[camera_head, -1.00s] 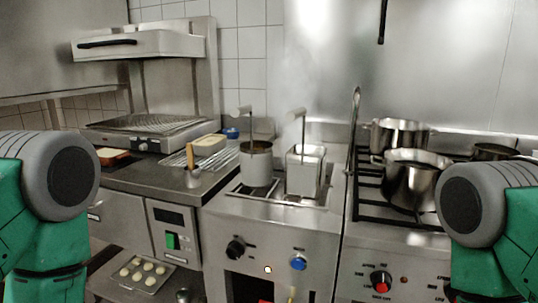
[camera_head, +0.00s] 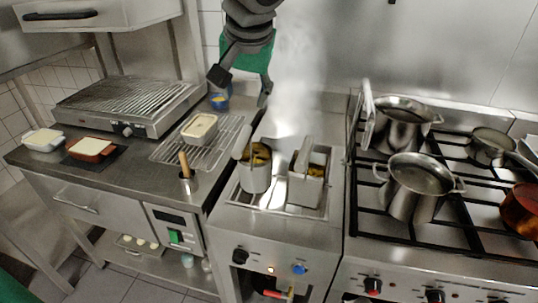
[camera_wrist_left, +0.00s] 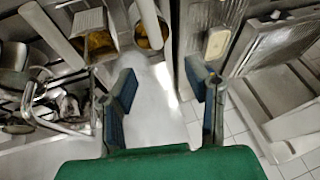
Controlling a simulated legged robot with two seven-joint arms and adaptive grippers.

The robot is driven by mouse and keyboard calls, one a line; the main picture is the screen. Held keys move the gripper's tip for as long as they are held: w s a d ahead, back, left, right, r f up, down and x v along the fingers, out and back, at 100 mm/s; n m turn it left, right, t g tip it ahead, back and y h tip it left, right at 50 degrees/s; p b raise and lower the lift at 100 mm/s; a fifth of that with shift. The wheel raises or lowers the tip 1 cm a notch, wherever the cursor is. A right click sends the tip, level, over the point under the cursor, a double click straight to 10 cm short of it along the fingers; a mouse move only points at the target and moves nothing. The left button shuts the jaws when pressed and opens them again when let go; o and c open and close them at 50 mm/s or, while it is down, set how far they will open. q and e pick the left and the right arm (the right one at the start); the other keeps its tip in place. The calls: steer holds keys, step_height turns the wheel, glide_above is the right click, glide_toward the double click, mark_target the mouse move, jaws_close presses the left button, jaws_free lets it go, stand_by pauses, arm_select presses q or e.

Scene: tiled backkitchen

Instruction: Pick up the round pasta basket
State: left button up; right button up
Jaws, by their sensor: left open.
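The round pasta basket (camera_head: 256,176) is a metal cylinder with food in it and a handle at its upper left. It stands in the left part of the pasta cooker (camera_head: 240,220). My left gripper (camera_head: 242,86) is open and empty, above and behind the round basket, with its fingers pointing down. In the left wrist view the round basket (camera_wrist_left: 150,27) shows at the top, beyond the open fingers of the gripper (camera_wrist_left: 161,86) and apart from them. My right gripper is not in view.
A square basket (camera_head: 308,183) stands just right of the round one. Metal pots (camera_head: 405,199) sit on the stove at right. Steam rises behind the baskets.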

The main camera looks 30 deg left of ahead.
mark_target(249, 130)
arm_select(q)
steer(key=x, duration=0.3)
steer(key=d+x, duration=0.1)
steer(key=x, duration=0.3)
steer(key=shift+w+d+f, duration=0.15)
steer(key=shift+d+f, duration=0.05)
steer(key=shift+w+a+f, duration=0.1)
steer(key=shift+a+f, duration=0.25)
steer(key=shift+f, duration=0.1)
steer(key=x, duration=0.2)
steer(key=a+p+x, duration=0.1)
steer(key=x, duration=0.2)
steer(key=shift+d+r, duration=0.1)
steer(key=shift+r, duration=0.05)
steer(key=shift+w+f, duration=0.15)
steer(key=shift+f, duration=0.05)
steer(key=shift+d+r, duration=0.1)
steer(key=shift+d, duration=0.2)
steer(key=shift+d+r, duration=0.1)
steer(key=shift+d, duration=0.2)
jaws_close()
steer(key=shift+a, duration=0.1)
